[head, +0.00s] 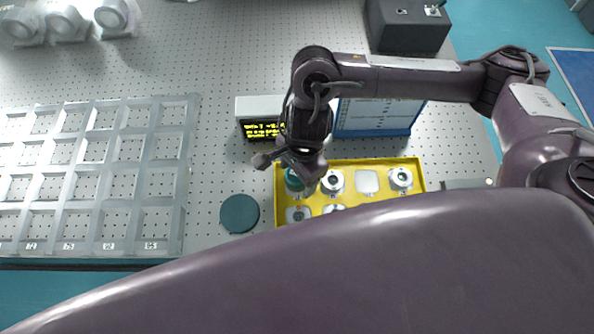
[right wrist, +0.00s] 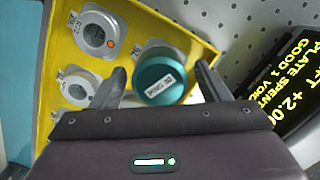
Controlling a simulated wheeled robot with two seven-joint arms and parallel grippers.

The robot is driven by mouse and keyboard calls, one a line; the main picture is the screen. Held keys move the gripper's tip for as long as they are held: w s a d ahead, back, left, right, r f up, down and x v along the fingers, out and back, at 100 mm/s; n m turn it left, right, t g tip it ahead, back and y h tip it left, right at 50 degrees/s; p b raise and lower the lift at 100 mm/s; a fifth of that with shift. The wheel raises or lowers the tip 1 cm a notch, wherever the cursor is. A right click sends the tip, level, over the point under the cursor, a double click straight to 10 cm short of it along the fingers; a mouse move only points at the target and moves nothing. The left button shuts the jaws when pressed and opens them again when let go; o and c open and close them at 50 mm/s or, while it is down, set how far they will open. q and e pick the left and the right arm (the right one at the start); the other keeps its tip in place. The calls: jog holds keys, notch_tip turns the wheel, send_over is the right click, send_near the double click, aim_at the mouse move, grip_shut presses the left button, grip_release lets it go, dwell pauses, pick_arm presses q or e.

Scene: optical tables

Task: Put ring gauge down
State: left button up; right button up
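The ring gauge, a teal round piece with a white label (right wrist: 160,78), is between the fingers of my right gripper (right wrist: 160,82) in the right wrist view. A gap shows on each side of it, so the gripper looks open around it. In the head view the teal piece (head: 293,180) is at the far left corner of a yellow tray (head: 421,172), partly hidden by my right gripper (head: 287,160). I cannot tell how firmly it rests in its place. My left gripper is not in view.
The tray holds several white-and-grey round gauges (head: 400,177). A teal disc (head: 239,213) lies left of it. A display box with yellow text (head: 260,105) and a blue-framed board (head: 375,117) stand behind. A pale compartment rack (head: 185,170) fills the left.

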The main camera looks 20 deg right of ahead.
notch_tip(320, 180, up, 12)
jog(key=d+p, duration=0.1)
jog(key=shift+w+d+r, duration=0.15)
jog(key=shift+w+d, duration=0.05)
dwell(0.6)
dwell(2.1)
